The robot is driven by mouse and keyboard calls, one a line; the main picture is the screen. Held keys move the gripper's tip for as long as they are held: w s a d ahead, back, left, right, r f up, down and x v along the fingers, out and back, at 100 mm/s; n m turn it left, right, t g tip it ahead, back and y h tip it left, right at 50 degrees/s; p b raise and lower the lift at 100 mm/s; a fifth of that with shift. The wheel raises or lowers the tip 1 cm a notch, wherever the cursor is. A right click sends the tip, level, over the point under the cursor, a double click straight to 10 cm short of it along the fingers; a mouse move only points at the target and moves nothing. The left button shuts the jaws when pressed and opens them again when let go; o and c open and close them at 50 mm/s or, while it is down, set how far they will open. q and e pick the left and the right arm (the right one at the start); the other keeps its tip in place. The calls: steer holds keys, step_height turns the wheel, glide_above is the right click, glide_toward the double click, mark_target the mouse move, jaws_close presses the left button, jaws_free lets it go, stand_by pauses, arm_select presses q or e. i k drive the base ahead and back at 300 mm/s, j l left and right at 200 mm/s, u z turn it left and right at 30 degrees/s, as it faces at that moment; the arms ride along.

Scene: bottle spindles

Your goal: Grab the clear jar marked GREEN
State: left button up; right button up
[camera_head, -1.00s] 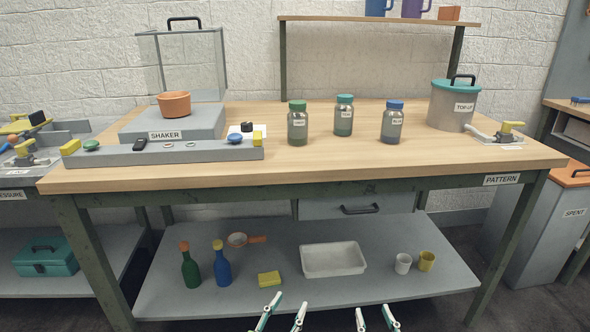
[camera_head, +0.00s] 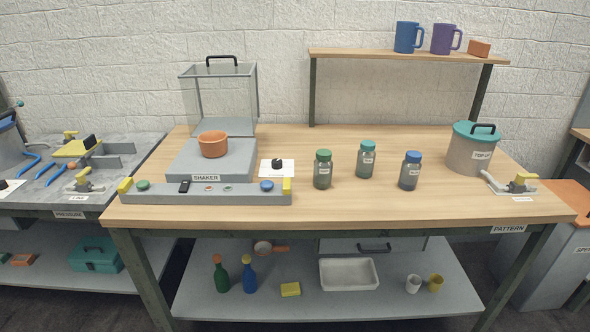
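Three clear jars stand upright on the wooden tabletop, right of the shaker. The jar with the green lid (camera_head: 322,176) is the leftmost and has a small white label, too small to read surely. The jar with the teal lid (camera_head: 366,162) stands a little farther back. The jar with the blue lid (camera_head: 409,176) is on the right. The jars stand apart, with bare wood between them. Neither of my grippers shows in the head view now.
The shaker (camera_head: 190,195), with an orange bowl (camera_head: 213,144) on it, stands left. A lidded grey pot (camera_head: 469,155) and a yellow-handled valve (camera_head: 518,184) are right. A raised shelf (camera_head: 400,55) with mugs spans the back. The wood before the jars is clear.

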mark_target(323, 171)
steer(key=i+l+u, duration=0.3)
steer(key=l, duration=0.25)
steer(key=l+u, duration=0.25)
steer(key=l, duration=0.3)
steer(key=i+l+u, duration=0.1)
steer(key=l+u, duration=0.2)
steer(key=l, duration=0.35)
